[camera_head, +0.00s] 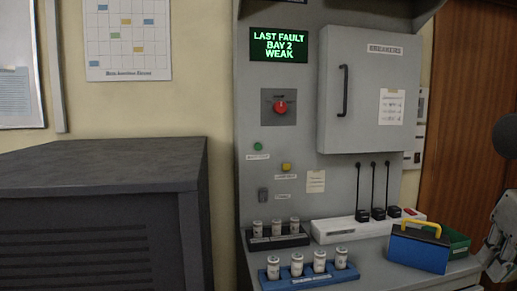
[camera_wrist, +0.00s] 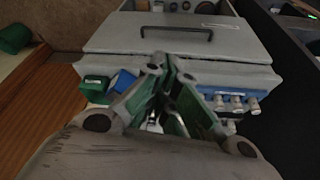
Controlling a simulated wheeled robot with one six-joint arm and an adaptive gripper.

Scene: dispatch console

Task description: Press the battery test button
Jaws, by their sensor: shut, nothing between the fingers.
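On the grey console panel (camera_head: 300,200) in the head view are a green button (camera_head: 258,146) and, lower right of it, a yellow button (camera_head: 286,167). Each has a small label below, too blurred to read surely. A red rotary knob (camera_head: 280,107) sits above them. A green-lettered display (camera_head: 278,45) reads "LAST FAULT BAY 2 WEAK". My gripper (camera_wrist: 168,78) is shut and empty in the wrist view, in front of the console and apart from the buttons. Part of my arm shows at the right edge of the head view. The buttons are not clear in the wrist view.
A breaker cabinet (camera_head: 368,90) juts out right of the buttons. Below stand a blue rack (camera_head: 310,281) of several cells, a black rack (camera_head: 278,241), upright black levers (camera_head: 373,190) and a blue box (camera_head: 418,252) with a yellow handle. A dark cabinet (camera_head: 100,215) stands left.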

